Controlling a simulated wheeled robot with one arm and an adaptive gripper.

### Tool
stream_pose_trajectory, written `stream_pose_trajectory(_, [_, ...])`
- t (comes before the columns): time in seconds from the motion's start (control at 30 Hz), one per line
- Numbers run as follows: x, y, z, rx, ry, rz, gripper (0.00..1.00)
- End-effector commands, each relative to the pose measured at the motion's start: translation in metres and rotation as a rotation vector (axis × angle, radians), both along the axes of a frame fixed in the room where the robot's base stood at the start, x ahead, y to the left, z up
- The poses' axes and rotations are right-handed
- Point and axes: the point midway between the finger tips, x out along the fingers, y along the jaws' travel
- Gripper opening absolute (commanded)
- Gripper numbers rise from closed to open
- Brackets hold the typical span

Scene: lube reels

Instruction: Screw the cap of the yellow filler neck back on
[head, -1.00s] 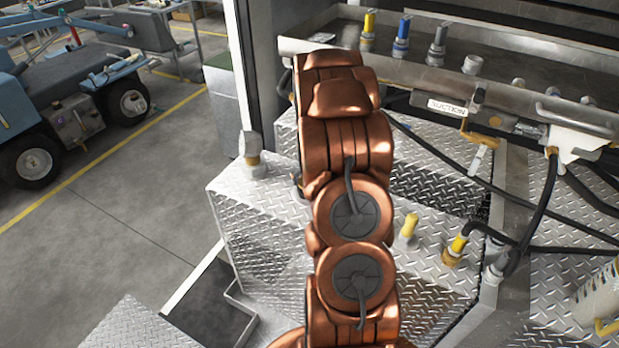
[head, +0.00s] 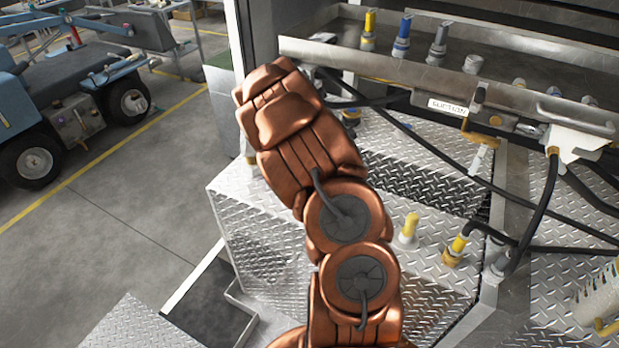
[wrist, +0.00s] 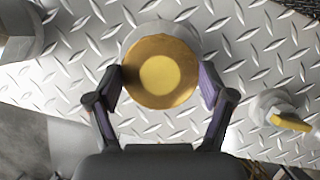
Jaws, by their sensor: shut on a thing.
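In the wrist view, a round brass cap with a yellow centre (wrist: 160,75) sits between the two fingers of my gripper (wrist: 163,86), which press on its left and right sides. A pale round flange (wrist: 165,35) shows partly behind the cap. I cannot tell whether the cap is seated on a neck or held above it. In the head view, my copper arm hides the gripper and the cap. A yellow-topped fitting on a pale base (head: 408,230) stands on the tread-plate tank, right of my arm.
A brass fitting with a yellow hose connector (head: 455,248) stands further right. Black hoses (head: 540,210) cross there. A metal tray (head: 440,70) with several coloured fittings lies behind. Open floor (head: 130,215) and a blue cart (head: 60,110) are at the left.

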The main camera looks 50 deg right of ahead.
Motion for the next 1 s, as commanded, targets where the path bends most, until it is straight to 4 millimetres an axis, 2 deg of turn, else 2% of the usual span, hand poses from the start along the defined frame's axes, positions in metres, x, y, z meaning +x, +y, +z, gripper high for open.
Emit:
stream_pose_trajectory(0.43, [0.0, 0.0011, -0.0011, 0.001, 0.001, -0.049, 0.43])
stream_pose_trajectory(0.47, [-0.0001, 0.0012, -0.0012, 0.001, 0.001, -0.049, 0.83])
stream_pose_trajectory(0.6, [0.0001, 0.001, -0.001, 0.0, 0.001, -0.048, 0.97])
stream_pose_trajectory(0.63, [0.0, 0.0009, -0.0009, 0.0, 0.001, -0.048, 1.0])
stream_pose_trajectory(1.0, [0.0001, 0.0006, -0.0006, 0.0, 0.001, -0.048, 1.0])
